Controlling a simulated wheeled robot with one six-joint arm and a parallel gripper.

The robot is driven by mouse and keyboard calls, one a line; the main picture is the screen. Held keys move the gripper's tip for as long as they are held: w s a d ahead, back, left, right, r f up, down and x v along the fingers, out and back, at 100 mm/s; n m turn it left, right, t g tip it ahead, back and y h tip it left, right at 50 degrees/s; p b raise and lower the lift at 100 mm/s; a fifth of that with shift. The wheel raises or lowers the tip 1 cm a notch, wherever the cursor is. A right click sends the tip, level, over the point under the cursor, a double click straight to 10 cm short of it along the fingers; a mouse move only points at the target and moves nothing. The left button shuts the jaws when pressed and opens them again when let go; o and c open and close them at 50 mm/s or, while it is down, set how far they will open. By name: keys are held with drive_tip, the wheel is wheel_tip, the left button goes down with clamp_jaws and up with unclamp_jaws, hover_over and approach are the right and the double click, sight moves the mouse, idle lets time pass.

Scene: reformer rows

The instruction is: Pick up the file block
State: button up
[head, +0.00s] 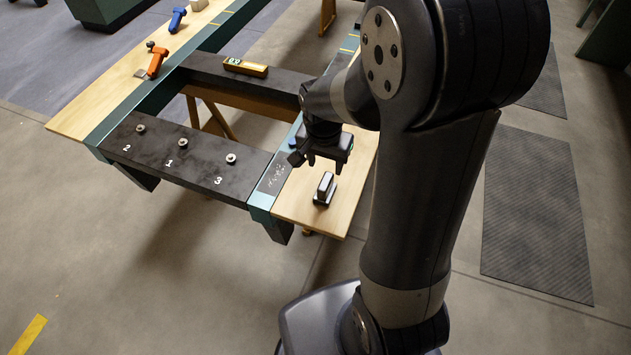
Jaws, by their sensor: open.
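The file block (325,188) is a small dark block with a light grey top edge. It appears to be the object standing on the pale wooden board at the near right end of the bench. My gripper (325,166) points down above and just behind it in the picture. Its jaws are apart, with nothing seen between them. A gap shows between the fingertips and the block. My arm hides part of the bench behind the gripper.
A dark plate (190,165) with several numbered round posts lies left of the board. An orange tool (156,62) and a blue tool (177,20) lie on the far left board. A floor mat (535,215) is at right.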

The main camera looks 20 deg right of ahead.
sight(325, 181)
wheel_tip(325, 181, down, 4)
drive_tip(key=shift+w+d+r, duration=0.1)
drive_tip(key=shift+d, duration=0.05)
drive_tip(key=shift+w+d+f+p, duration=0.1)
drive_tip(key=shift+f+p, duration=0.35)
drive_tip(key=shift+f, duration=2.25)
drive_tip(key=shift+c, duration=0.2)
clamp_jaws()
